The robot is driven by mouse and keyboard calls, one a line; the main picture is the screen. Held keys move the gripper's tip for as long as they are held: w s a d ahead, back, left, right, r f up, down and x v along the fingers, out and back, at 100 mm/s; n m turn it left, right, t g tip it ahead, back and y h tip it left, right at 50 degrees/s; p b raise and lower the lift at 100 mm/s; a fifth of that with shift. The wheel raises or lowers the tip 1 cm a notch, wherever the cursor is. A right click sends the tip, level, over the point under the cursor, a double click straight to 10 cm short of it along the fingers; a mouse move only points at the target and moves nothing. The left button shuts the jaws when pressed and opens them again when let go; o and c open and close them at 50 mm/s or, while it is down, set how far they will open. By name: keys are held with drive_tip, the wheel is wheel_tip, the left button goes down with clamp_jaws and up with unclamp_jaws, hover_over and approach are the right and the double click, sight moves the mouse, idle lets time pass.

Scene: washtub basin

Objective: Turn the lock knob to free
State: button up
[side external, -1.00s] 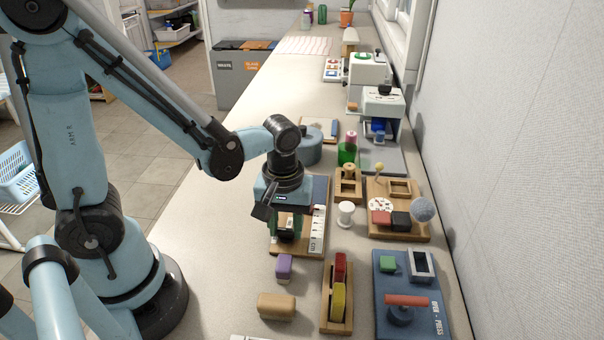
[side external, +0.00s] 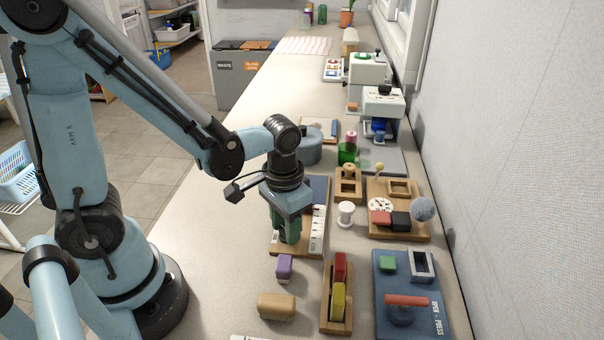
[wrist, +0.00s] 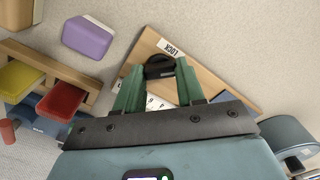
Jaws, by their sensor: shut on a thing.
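The black lock knob (wrist: 159,68) stands on a wooden board (wrist: 203,75) with a white label reading LOCK beside it in the wrist view. My gripper (wrist: 157,85) has its green fingers on either side of the knob, shut on it. In the side external view my gripper (side external: 291,232) points straight down over the board (side external: 284,250), and its fingers hide the knob. A white printed scale strip (side external: 317,230) lies along the board's right side.
A purple block (side external: 284,268) and a tan block (side external: 276,306) lie on the counter in front of the board. A wooden holder (side external: 326,318) with red and yellow blocks stands to the right. A white spool (side external: 345,213) stands right of the board.

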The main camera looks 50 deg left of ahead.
drive_tip(key=m, duration=0.4)
drive_tip(key=shift+m, duration=0.3)
drive_tip(key=m, duration=0.4)
drive_tip(key=shift+m, duration=0.3)
drive_tip(key=o, duration=1)
drive_tip(key=shift+o, duration=0.2)
drive_tip(key=shift+r, duration=0.1)
wheel_tip(320, 180, up, 12)
idle(0.5)
